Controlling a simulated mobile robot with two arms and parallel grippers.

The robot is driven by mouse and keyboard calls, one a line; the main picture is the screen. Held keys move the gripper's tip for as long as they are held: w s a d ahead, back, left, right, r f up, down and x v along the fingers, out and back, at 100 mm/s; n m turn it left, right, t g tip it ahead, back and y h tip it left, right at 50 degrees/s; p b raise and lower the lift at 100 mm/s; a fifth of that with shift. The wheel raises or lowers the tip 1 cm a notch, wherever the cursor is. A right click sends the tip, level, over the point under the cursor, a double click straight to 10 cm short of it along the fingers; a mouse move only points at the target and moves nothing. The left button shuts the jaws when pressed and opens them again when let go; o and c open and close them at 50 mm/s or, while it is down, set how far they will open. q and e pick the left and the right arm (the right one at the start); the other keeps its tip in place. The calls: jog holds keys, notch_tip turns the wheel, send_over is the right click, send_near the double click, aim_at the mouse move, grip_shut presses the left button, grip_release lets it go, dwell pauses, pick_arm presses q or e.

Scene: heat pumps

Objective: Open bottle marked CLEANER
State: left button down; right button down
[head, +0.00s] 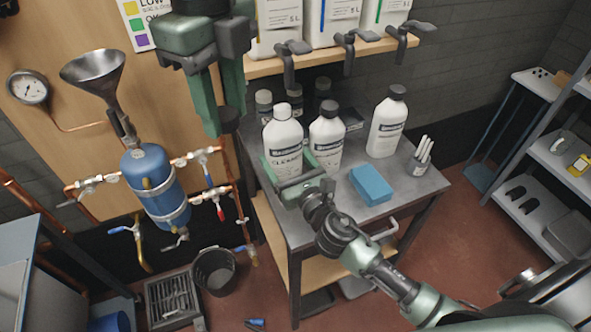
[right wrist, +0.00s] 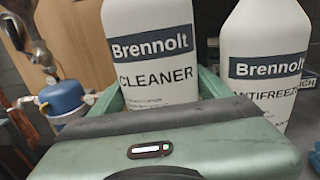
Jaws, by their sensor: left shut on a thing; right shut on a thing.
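The white bottle marked CLEANER (head: 283,141) stands upright at the left front of the grey bench. Its label reads clearly in the right wrist view (right wrist: 150,60). Its top looks pale, with no dark cap on it. My right gripper (head: 289,168) is shut around the lower body of this bottle, a green finger on each side. My left gripper (head: 223,119) hangs up and left of the bottle, apart from it. It is shut on a small dark cap (head: 229,121), partly hidden by the fingers.
A dark-capped ANTIFREEZE bottle (head: 327,137) stands close right of the CLEANER bottle, and another white bottle (head: 387,127) farther right. A blue sponge (head: 371,185) and a marker holder (head: 418,165) are on the bench (head: 431,184). A funnel (head: 93,72) and pipework are at left.

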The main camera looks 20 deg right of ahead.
pick_arm(q)
jog(key=shift+r, duration=0.1)
pick_arm(e)
jog(key=shift+w+a+r, duration=0.15)
jog(key=shift+w, duration=0.6)
jog(key=shift+f, duration=0.2)
pick_arm(q)
jog(key=shift+f+b, duration=0.7)
jog(key=shift+f, duration=0.05)
pick_arm(e)
jog(key=shift+f, duration=1.6)
pick_arm(q)
jog(key=shift+f, duration=0.2)
pick_arm(e)
jog(key=shift+f, duration=0.15)
pick_arm(q)
jog(key=shift+r, duration=0.1)
pick_arm(e)
grip_release()
pick_arm(q)
jog(key=shift+s, duration=0.1)
